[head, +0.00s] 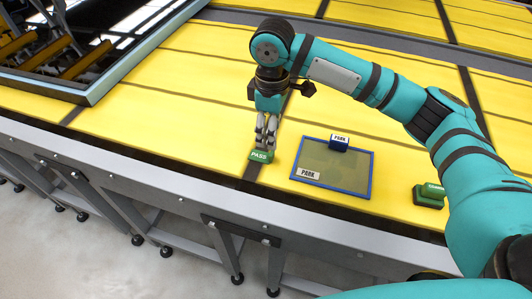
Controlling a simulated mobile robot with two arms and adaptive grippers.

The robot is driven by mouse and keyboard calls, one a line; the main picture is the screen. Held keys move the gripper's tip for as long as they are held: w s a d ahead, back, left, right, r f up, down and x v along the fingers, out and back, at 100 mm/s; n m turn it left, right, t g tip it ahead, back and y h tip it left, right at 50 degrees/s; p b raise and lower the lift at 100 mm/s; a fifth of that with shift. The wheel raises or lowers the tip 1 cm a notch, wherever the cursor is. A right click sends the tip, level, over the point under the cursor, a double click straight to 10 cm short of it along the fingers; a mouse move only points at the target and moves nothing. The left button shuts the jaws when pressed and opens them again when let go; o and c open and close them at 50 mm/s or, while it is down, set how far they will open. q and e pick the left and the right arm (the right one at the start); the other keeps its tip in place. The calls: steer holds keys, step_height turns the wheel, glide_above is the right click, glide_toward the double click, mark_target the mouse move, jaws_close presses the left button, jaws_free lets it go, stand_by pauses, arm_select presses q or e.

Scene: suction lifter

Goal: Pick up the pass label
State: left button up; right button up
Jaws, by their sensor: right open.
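The pass label (260,156) is a small green block with white "PASS" lettering. It lies on the yellow table top near the front edge. My right gripper (266,141) points down over it, with its fingers at the label's upper side. The gripper is open. Whether the fingers touch the label cannot be told from this view. My left gripper is out of view.
A blue-rimmed tray marked "PARK" (369,178) lies right of the pass label, with a small blue "PARK" block (339,142) at its back edge. A green object (430,196) sits farther right. A framed glass panel (100,88) is at the left.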

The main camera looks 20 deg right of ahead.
mark_target(261, 154)
step_height(261, 154, down, 4)
steer(key=shift+f+p, duration=0.1)
steer(key=shift+p, duration=0.2)
steer(key=f, duration=0.1)
steer(key=f+p, duration=0.1)
steer(key=f, duration=0.2)
steer(key=shift+w+p, duration=0.25)
steer(key=shift+p, duration=0.05)
steer(key=shift+f, duration=0.55)
steer(key=c, duration=0.8)
